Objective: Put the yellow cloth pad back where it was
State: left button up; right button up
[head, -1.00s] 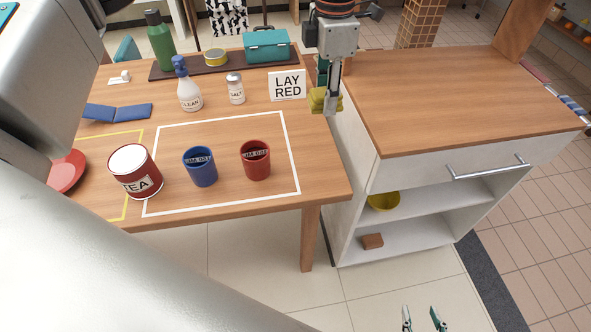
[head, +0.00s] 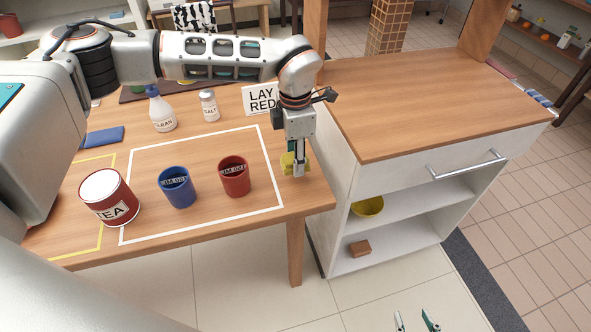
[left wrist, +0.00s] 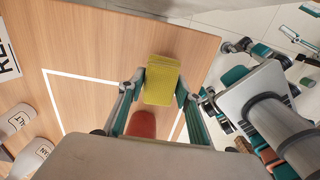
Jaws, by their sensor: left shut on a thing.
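The yellow cloth pad (head: 287,162) is between the fingers of my left gripper (head: 297,170), at the right end of the wooden table. In the left wrist view the pad (left wrist: 162,80) spans the gap between the two fingers, over the table's wood beside the white outline. My left gripper is shut on the pad, to the right of the red cup (head: 235,178). Whether the pad touches the table cannot be told. My right gripper (head: 415,322) shows only its fingertips at the bottom edge of the head view; they are apart with nothing between them.
A white outline (head: 200,228) on the table surrounds the blue cup (head: 177,188) and the red cup. A tea tin (head: 108,198) stands to the left. A "LAY RED" sign (head: 262,98) stands behind. The cabinet (head: 420,100) at right has a clear top.

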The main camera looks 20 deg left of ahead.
aim_at(295, 179)
pick_arm(q)
jog(key=shift+f, duration=2.15)
jog(key=shift+f, duration=0.15)
jog(key=o, duration=1.1)
jog(key=shift+c, duration=0.2)
notch_tip(295, 179, up, 12)
jog(key=shift+r+p, duration=0.15)
jog(key=shift+p, duration=0.15)
jog(key=shift+s, duration=0.1)
